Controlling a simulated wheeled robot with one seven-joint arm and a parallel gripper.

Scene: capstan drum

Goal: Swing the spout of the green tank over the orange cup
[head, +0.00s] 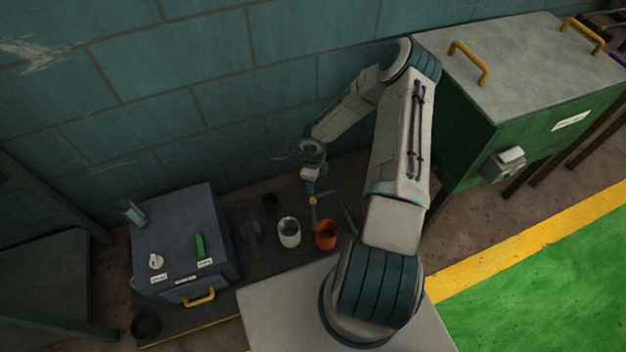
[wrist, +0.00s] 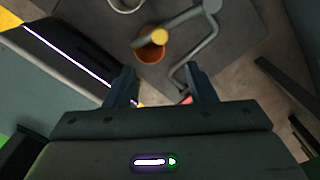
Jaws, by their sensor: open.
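The green tank (head: 458,140) is a large box with a grey lid at the right in the head view. A grey bent spout pipe (head: 347,210) shows beside my arm; its join to the tank is hidden. In the wrist view the spout (wrist: 188,42) ends in a yellow tip that overlaps the orange cup (wrist: 150,54). The orange cup (head: 326,240) stands upright on the dark floor mat. I cannot tell whether the tip is exactly above it. My gripper (wrist: 162,76) is open and apparently empty, near the spout. In the head view my gripper (head: 311,184) is small and partly hidden.
A white cup (head: 289,238) stands just left of the orange cup. A grey cabinet (head: 185,240) with a green lever and yellow handle stands further left. The blue brick wall (head: 200,70) rises close behind. Open green floor (head: 545,280) lies at the right.

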